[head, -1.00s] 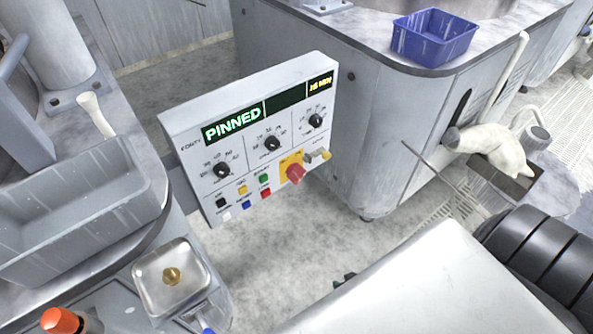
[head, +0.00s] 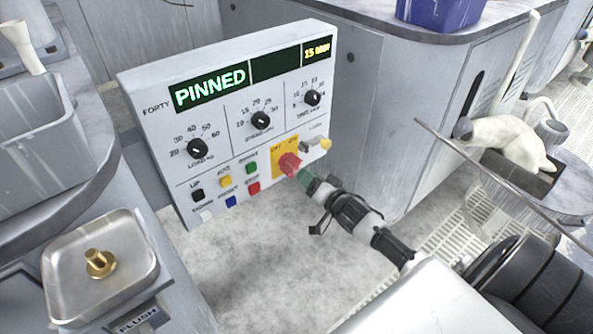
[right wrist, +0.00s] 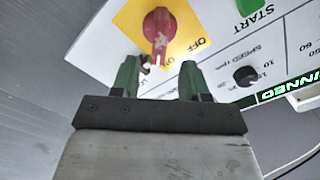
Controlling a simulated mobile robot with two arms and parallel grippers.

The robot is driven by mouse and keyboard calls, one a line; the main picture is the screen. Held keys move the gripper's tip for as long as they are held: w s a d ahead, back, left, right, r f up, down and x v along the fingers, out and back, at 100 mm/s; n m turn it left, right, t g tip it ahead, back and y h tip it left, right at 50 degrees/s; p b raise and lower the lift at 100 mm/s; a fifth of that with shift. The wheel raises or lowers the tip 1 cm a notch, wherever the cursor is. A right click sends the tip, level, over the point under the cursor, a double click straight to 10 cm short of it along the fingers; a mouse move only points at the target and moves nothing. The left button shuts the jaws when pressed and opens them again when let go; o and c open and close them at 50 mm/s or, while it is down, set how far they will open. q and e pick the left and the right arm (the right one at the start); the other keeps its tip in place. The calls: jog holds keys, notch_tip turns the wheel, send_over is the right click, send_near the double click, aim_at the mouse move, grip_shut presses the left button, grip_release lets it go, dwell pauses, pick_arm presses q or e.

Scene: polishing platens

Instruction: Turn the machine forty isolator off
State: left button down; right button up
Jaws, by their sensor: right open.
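The machine forty control panel (head: 230,125) is a white box labelled FORTY with a green PINNED readout. Its isolator is a red rotary handle (head: 288,164) on a yellow plate (head: 279,153) at the lower right. My right gripper (head: 306,179) is close in front of the handle. In the right wrist view its green fingers (right wrist: 158,78) are open and apart, with nothing between them. My left gripper is out of view.
Coloured buttons (head: 226,182) and black knobs (head: 261,120) are nearby on the panel. A metal tray with a brass fitting (head: 98,263) is at lower left. The floor below is clear.

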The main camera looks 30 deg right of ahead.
aim_at(298, 168)
jog(key=w+b, duration=0.1)
jog(key=w, duration=0.3)
jog(key=shift+w+a+f, duration=0.1)
jog(key=shift+w+a, duration=0.05)
jog(key=shift+w, duration=0.1)
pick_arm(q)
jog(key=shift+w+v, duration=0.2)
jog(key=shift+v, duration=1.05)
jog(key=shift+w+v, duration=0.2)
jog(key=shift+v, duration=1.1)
pick_arm(e)
jog(key=shift+w, duration=0.7)
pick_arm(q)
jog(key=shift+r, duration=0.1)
pick_arm(e)
jog(key=shift+c, duration=0.4)
grip_shut()
